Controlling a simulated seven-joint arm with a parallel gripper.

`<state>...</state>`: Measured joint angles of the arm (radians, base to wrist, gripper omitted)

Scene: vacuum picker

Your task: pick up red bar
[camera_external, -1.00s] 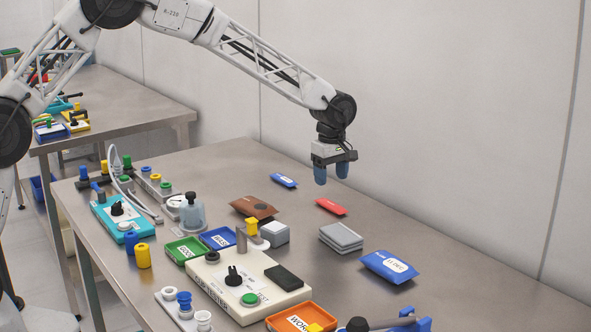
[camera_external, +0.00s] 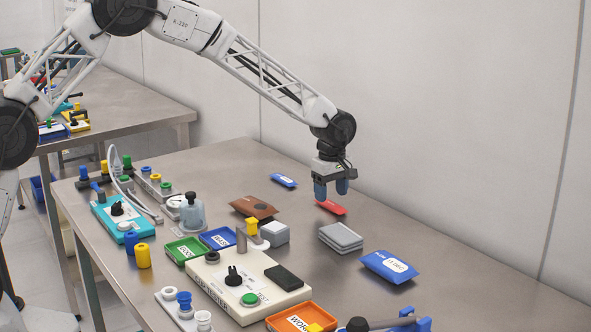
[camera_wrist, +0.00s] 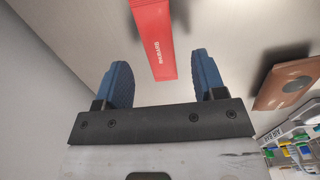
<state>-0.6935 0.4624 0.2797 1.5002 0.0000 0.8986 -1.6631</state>
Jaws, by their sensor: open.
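The red bar (camera_external: 332,207) is a small red wrapped packet lying on the metal table near the wall. In the external view my gripper (camera_external: 331,192) is just above it, pointing down, with blue fingertips that partly hide the bar's upper edge. In the wrist view the red bar (camera_wrist: 154,38) lies beyond the fingertips, with white lettering, in line with the space between them. My gripper (camera_wrist: 162,82) is open and empty, with its blue fingers apart.
A brown packet (camera_external: 254,207) lies left of the bar and a small blue packet (camera_external: 284,180) behind left. A grey stacked block (camera_external: 341,238) and a larger blue packet (camera_external: 390,267) are nearer right. Bare table surrounds the bar.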

